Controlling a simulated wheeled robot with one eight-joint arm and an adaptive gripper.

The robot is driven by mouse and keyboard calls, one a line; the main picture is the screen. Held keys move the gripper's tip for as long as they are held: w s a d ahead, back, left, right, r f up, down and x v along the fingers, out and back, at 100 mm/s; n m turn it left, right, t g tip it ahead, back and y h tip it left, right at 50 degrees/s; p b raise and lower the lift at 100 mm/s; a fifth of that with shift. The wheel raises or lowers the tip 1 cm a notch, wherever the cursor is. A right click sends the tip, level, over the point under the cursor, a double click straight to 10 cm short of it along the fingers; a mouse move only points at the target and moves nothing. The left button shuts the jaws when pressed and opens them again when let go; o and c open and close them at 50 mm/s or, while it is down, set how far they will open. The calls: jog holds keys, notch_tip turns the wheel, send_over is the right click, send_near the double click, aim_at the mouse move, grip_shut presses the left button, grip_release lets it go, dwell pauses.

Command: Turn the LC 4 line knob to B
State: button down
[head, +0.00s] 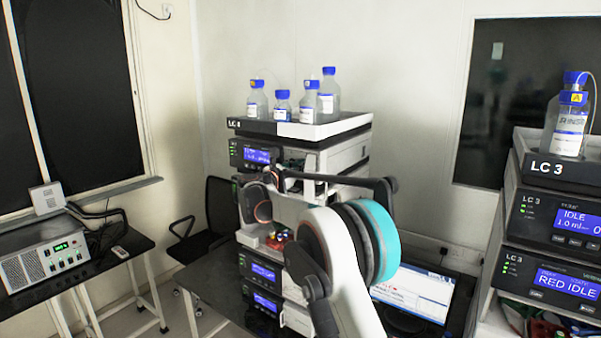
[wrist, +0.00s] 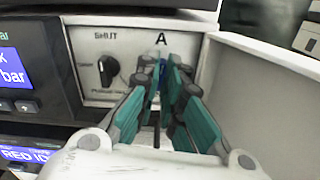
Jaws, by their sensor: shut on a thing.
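The LC 4 stack (head: 275,128) stands mid-picture in the head view, with my arm in front of it. In the wrist view, a pale panel (wrist: 120,38) carries a printed letter A at the top right. My gripper (wrist: 165,72) is right below that A, its teal fingers shut on the line knob. The fingers hide nearly all of the knob; only a little dark blue shows between them. I cannot tell which way the knob points. The panel's B mark is not visible. In the head view my arm hides the fingertips and the knob.
A black knob (wrist: 108,70) marked SHUT sits left of my fingers. A white side wall (wrist: 262,85) stands close on their right. Several blue-capped bottles (head: 310,102) stand on the stack's top tray. The LC 3 stack (head: 545,170) is at the right, a grey box (head: 45,262) at the left.

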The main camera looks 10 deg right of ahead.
jog(key=shift+m, duration=0.5)
jog(key=c, duration=2)
grip_release()
jog(key=v, duration=1.2)
